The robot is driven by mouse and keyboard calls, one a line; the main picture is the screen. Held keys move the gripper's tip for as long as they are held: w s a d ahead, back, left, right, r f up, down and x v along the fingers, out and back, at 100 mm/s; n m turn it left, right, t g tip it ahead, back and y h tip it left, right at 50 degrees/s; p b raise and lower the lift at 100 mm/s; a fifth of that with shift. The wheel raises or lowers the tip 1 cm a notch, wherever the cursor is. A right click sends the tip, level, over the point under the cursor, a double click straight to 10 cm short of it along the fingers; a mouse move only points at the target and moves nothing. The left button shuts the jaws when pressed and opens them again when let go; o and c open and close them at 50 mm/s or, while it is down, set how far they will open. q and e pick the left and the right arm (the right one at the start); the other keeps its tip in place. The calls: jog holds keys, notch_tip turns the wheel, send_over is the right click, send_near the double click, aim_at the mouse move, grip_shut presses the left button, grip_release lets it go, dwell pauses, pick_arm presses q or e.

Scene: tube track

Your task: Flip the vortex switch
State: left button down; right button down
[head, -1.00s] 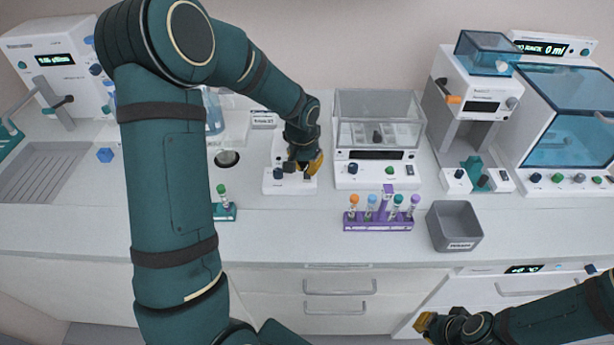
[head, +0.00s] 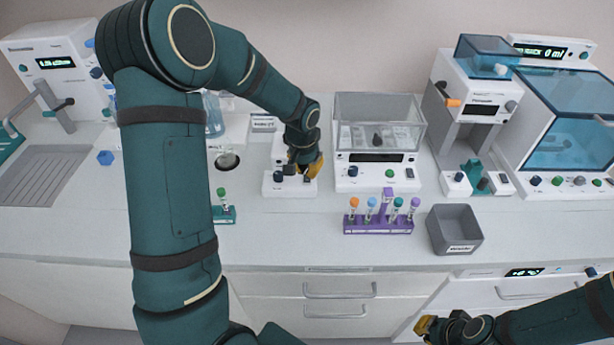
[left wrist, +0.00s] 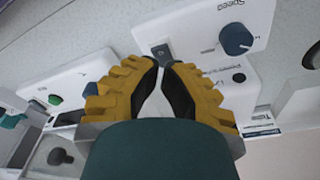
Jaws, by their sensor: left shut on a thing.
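The vortex mixer is a small white device (head: 280,187) on the bench, left of the clear-lidded machine. In the left wrist view its white front (left wrist: 205,40) carries a blue speed knob (left wrist: 236,38) and a small dark switch (left wrist: 161,52). My left gripper (head: 303,170) is over the right part of the mixer's front. In the left wrist view its yellow and black fingertips (left wrist: 165,64) meet at the switch, shut on it and partly covering it. The switch's position cannot be made out. My right gripper (head: 430,326) is low at the right, in front of the drawers, away from the mixer.
The clear-lidded machine (head: 376,177) stands close on the right of my left gripper. A purple tube rack (head: 378,226) and a grey bin (head: 455,232) stand in front of it. A small teal rack (head: 223,214) holds one tube. The bench front before the mixer is clear.

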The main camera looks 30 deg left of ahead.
aim_at(307, 180)
pick_arm(q)
jog(key=shift+f+b, duration=1.5)
jog(key=shift+f, duration=0.35)
dwell(1.2)
jog(key=shift+r+p, duration=0.55)
jog(key=shift+r, duration=0.15)
jog(key=shift+r+p, duration=1.85)
jog(key=shift+r, duration=1.05)
jog(key=shift+f, duration=0.1)
